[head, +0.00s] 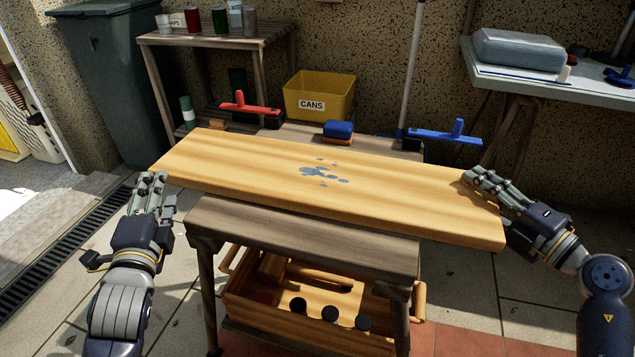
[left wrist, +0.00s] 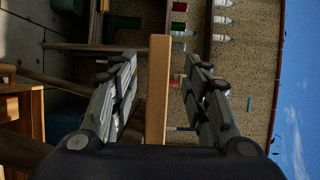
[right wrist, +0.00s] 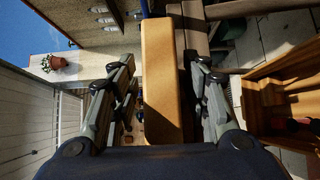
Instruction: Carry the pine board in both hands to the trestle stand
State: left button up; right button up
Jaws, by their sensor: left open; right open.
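The pine board (head: 250,165), pale with blue-grey paint spots, lies across a weathered wooden bench (head: 300,228), both ends overhanging. My left gripper (head: 152,183) is open at the board's left end. In the left wrist view the board (left wrist: 158,90) stands between the spread fingers with gaps on both sides. My right gripper (head: 480,182) is open at the right end. In the right wrist view the board (right wrist: 162,80) lies between its spread fingers, apart from them. A pale-topped table with trestle-like legs (head: 505,112) stands at the back right; I cannot tell whether it is the trestle stand.
A yellow CANS bin (head: 320,96), a blue block (head: 338,129) and red and blue squeegee-like tools are behind the board. A wooden crate (head: 300,305) sits under the bench. A dark bin (head: 105,70) and a shelf of cans (head: 215,38) stand at back left. Tiled floor is open at both sides.

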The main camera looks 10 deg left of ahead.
jog(key=shift+s+d, duration=0.1)
jog(key=shift+d, duration=0.05)
pick_arm(q)
jog(key=shift+v, duration=0.85)
pick_arm(e)
jog(key=v, duration=1.1)
jog(key=shift+s+d, duration=0.2)
jog(key=shift+s, duration=0.1)
jog(key=shift+s+f, duration=0.1)
